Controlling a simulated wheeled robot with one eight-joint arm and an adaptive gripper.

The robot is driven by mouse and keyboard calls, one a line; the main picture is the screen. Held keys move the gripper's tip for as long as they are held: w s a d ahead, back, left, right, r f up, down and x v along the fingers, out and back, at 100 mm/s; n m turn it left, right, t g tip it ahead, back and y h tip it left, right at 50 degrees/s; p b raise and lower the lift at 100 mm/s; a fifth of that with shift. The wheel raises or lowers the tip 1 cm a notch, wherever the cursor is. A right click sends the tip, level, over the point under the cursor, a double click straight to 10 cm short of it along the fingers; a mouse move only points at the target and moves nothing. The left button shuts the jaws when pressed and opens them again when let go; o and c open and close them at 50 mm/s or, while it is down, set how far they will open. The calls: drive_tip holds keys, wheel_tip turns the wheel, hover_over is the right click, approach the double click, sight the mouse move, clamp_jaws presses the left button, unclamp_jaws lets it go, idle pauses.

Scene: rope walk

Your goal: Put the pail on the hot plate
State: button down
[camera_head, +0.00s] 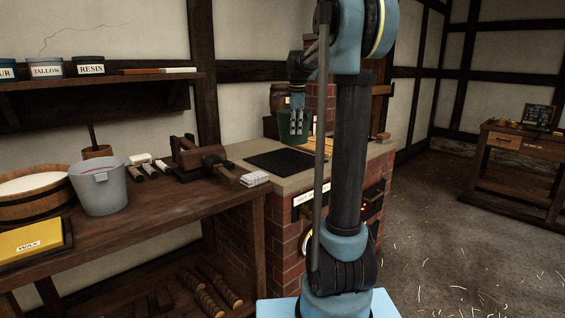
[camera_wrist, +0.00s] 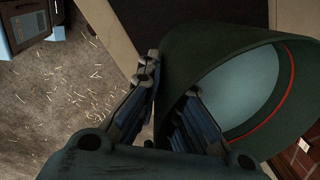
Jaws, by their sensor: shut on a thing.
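A dark green pail (camera_head: 283,128) is held by my gripper (camera_head: 296,126) in the head view. In the wrist view the pail (camera_wrist: 205,58) is large at the right, with a pale inside and a thin red line near its mouth. My gripper (camera_wrist: 168,88) is shut on its wall there, and the pail looks tilted in that view. The hot plate (camera_head: 278,161) is a flat black square on top of the brick stove, with nothing on it. The pail shows above and slightly right of the plate; its height over the stove top is hard to judge.
A grey pail (camera_head: 98,188), a wooden tub (camera_head: 32,206), a yellow wax block (camera_head: 30,238) and a wooden clamp-like tool (camera_head: 200,160) stand on the left bench. A brown jar (camera_head: 279,98) is behind the stove. My arm hides part of the stove's right side.

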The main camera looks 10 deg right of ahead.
wheel_tip(320, 180, down, 10)
drive_tip(key=shift+s+d+r, duration=0.1)
drive_tip(key=shift+d, duration=0.05)
drive_tip(key=c, duration=1.8)
unclamp_jaws()
wheel_tip(320, 180, up, 12)
drive_tip(key=s, duration=0.2)
drive_tip(key=s+d+f+n, duration=0.1)
drive_tip(key=s+f+n, duration=0.4)
drive_tip(key=s, duration=0.6)
drive_tip(key=s+d+f+n, duration=0.1)
drive_tip(key=s+f+n, duration=0.4)
drive_tip(key=s, duration=0.6)
drive_tip(key=s+f+n, duration=0.3)
drive_tip(key=s+f, duration=0.2)
drive_tip(key=s+f+n, duration=0.2)
drive_tip(key=s+f, duration=0.3)
drive_tip(key=f, duration=0.1)
drive_tip(key=s+f+n, duration=0.3)
drive_tip(key=s+f, duration=0.2)
drive_tip(key=s, duration=0.1)
drive_tip(key=shift+a+f+n+t, duration=0.3)
drive_tip(key=shift+a+t, duration=0.1)
